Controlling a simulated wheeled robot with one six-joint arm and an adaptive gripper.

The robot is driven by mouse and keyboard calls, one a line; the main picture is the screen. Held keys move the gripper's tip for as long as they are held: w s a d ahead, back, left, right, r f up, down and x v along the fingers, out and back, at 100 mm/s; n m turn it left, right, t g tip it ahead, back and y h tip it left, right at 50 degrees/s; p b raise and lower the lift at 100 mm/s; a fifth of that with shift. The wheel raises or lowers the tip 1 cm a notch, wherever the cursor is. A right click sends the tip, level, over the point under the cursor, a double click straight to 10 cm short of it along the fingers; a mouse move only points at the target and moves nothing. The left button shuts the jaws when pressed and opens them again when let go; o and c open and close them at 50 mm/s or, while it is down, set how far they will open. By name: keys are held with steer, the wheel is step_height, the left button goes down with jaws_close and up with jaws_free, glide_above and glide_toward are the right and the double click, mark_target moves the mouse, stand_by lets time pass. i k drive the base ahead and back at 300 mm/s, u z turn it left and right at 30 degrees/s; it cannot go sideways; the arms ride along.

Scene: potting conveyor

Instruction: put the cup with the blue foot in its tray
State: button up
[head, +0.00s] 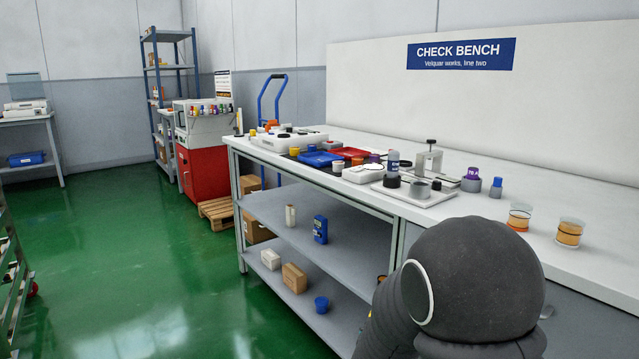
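The white check bench (590,262) runs from the middle of the head view to the right. A blue tray (318,159) and a red tray (350,153) lie on its far part. Several small cups and caps stand around them, too small to tell which has a blue foot. A small blue piece with a narrower top (495,188) stands farther right, near a purple-topped dark piece (471,181). My gripper is not in view; only a dark rounded part of my arm shows at the bottom right.
Two glass beakers with orange contents (569,232) stand near the bench's right end. A white plate with dark round parts (413,193) and a metal stand (428,160) are mid-bench. Green floor at left is open.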

mark_target(321, 159)
steer(key=i, duration=1.15)
steer(key=u, duration=1.4)
